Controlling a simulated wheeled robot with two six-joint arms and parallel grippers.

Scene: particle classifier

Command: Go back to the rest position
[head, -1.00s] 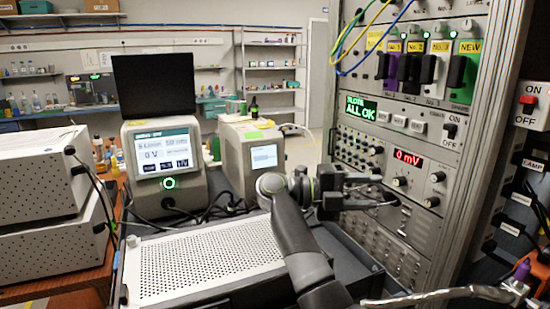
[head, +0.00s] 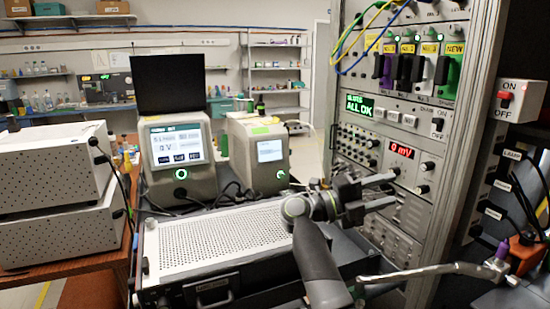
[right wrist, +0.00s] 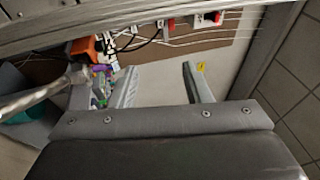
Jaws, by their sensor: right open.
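My right gripper (head: 393,188) is in the middle right of the head view, in front of the instrument rack. Its two fingers are apart and point right, with nothing between them. In the right wrist view, the open fingers (right wrist: 160,82) have an empty gap, with brown board and pale surface beyond. I cannot tell whether the fingertips touch the rack. My left gripper is not in view.
The instrument rack (head: 388,130) stands on the right, with a green "ALL OK" display (head: 359,105). A perforated metal box (head: 215,242) lies below my right arm. A metal bar (head: 440,271) crosses the lower right. White perforated boxes (head: 50,185) stand left.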

